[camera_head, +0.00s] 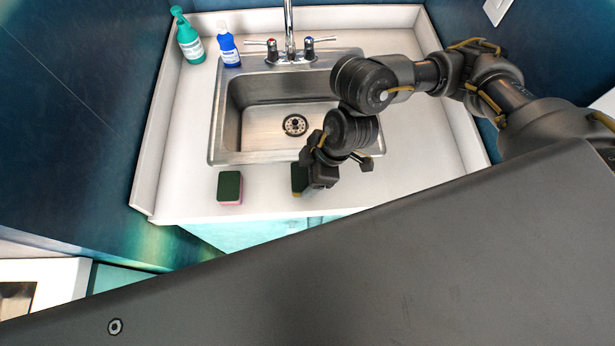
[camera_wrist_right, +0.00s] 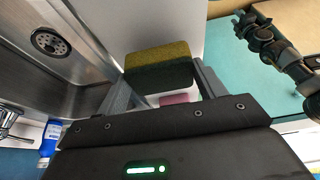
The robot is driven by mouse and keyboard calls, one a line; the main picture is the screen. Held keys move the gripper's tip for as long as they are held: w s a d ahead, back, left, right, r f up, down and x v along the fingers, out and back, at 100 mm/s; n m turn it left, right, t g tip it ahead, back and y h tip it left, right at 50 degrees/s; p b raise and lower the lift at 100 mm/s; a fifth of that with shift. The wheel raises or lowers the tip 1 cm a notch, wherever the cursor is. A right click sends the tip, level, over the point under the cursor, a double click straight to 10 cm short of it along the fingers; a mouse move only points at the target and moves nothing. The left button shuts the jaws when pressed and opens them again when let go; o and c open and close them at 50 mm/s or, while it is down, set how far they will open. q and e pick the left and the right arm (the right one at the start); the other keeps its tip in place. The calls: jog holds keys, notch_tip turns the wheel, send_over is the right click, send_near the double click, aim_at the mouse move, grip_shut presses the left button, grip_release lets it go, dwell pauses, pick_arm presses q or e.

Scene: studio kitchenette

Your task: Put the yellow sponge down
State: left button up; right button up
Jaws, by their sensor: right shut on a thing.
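The yellow sponge (camera_wrist_right: 163,57) has a dark green scouring side and sits between the two fingers of my right gripper (camera_wrist_right: 163,80) in the right wrist view. In the head view, my right gripper (camera_head: 316,178) is shut on it at the front strip of the counter, just before the sink. Only the sponge's dark green top and a thin yellow edge (camera_head: 298,193) show there; the gripper hides the rest. I cannot tell whether it touches the counter. A dark jointed part, apparently my left arm, shows in the wrist view; its gripper's opening is unclear.
A pink sponge with a green top (camera_head: 230,188) lies on the white counter (camera_head: 185,150) to the left. The steel sink (camera_head: 262,125) and faucet (camera_head: 290,45) are behind. A green bottle (camera_head: 188,40) and a blue-and-white bottle (camera_head: 228,48) stand back left. Counter between the sponges is clear.

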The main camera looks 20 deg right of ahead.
jog(key=shift+d+f, duration=0.1)
jog(key=shift+f, duration=1)
jog(key=shift+f, duration=0.1)
jog(key=o, duration=0.9)
jog(key=p+v, duration=0.4)
jog(key=v, duration=0.8)
